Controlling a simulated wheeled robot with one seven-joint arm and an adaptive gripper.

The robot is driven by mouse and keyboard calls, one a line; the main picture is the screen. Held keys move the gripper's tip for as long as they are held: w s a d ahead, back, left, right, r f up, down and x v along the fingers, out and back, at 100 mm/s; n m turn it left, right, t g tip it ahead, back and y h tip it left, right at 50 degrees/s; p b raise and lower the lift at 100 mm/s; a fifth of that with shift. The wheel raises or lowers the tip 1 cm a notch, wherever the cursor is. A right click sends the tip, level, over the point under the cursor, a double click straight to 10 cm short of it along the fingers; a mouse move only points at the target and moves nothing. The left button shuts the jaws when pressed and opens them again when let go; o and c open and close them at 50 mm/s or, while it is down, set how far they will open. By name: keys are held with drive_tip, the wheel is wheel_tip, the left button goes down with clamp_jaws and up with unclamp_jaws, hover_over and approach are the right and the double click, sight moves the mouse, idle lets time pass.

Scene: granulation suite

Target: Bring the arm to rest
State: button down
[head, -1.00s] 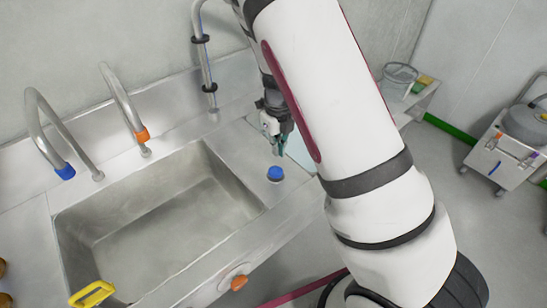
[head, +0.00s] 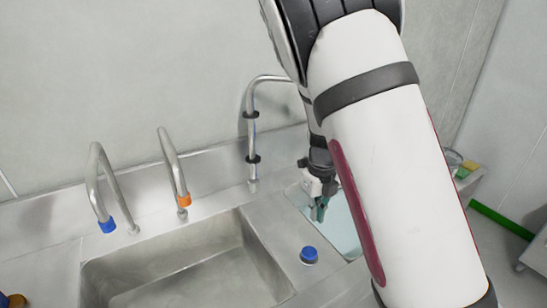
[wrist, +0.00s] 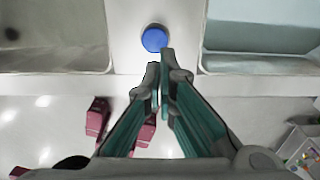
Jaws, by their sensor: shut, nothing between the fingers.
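My gripper (head: 319,213) hangs below my arm over the right part of the steel sink counter, pointing down. In the wrist view its two green-padded fingers (wrist: 159,75) come close together at the tips, with nothing between them. A blue-capped item (head: 309,255) stands on the counter strip just below and left of the gripper in the head view. In the wrist view the blue cap (wrist: 154,39) lies just beyond the fingertips, apart from them.
The large sink basin (head: 190,275) is left of the cap, and a light-blue basin or tray (head: 345,235) is to its right. Taps with blue (head: 107,226) and orange (head: 184,200) ends and a tall pipe (head: 252,130) stand along the back wall. A green strip (head: 500,219) lies at right.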

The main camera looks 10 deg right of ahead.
drive_tip(key=s+a+r+n+t+y, duration=0.1)
drive_tip(key=s+a+r+n, duration=0.1)
drive_tip(key=s+r+n, duration=0.45)
drive_tip(key=s+a+r+n+t+y, duration=0.1)
drive_tip(key=s+a+r+n, duration=0.15)
drive_tip(key=r+n, duration=0.6)
drive_tip(key=s+r+n+t+h, duration=0.1)
drive_tip(key=s+r+n, duration=0.3)
drive_tip(key=s+n, duration=0.3)
drive_tip(key=s+r+n+t+h, duration=0.1)
drive_tip(key=s+r+n+t, duration=0.1)
drive_tip(key=s+r+n, duration=0.2)
drive_tip(key=s+n, duration=0.3)
drive_tip(key=n, duration=0.3)
drive_tip(key=shift+s+d+r+b, duration=0.2)
drive_tip(key=shift+s+d+b, duration=0.1)
drive_tip(key=shift+s+b, duration=0.1)
